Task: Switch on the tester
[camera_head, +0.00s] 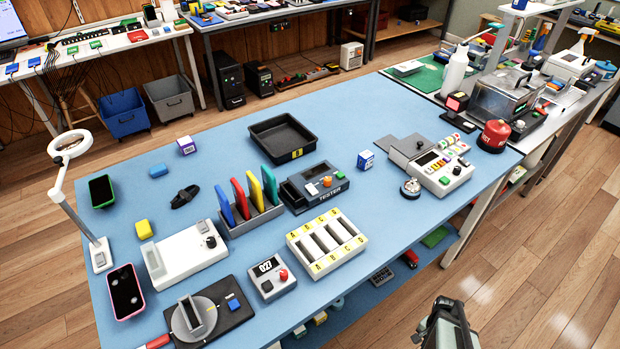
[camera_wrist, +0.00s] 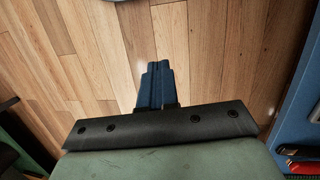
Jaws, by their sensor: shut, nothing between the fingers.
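The tester (camera_head: 315,186) is a dark grey box labelled TESTER in the middle of the blue table. It has a small dark window, an orange knob (camera_head: 327,181) and another small orange control on its top. I cannot tell whether it is on. My gripper (camera_head: 447,309) is off the table's front right edge, low in the head view and well apart from the tester. In the wrist view its blue fingers (camera_wrist: 156,84) are together and empty, over the wooden floor. The tester is not in the wrist view.
A rack with coloured panels (camera_head: 257,219) stands left of the tester. A sorting tray marked A to D (camera_head: 345,258) lies in front of it, a black tray (camera_head: 262,126) behind. A white device with buttons (camera_head: 445,182) is at the right. Bare blue table lies right of the sorting tray.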

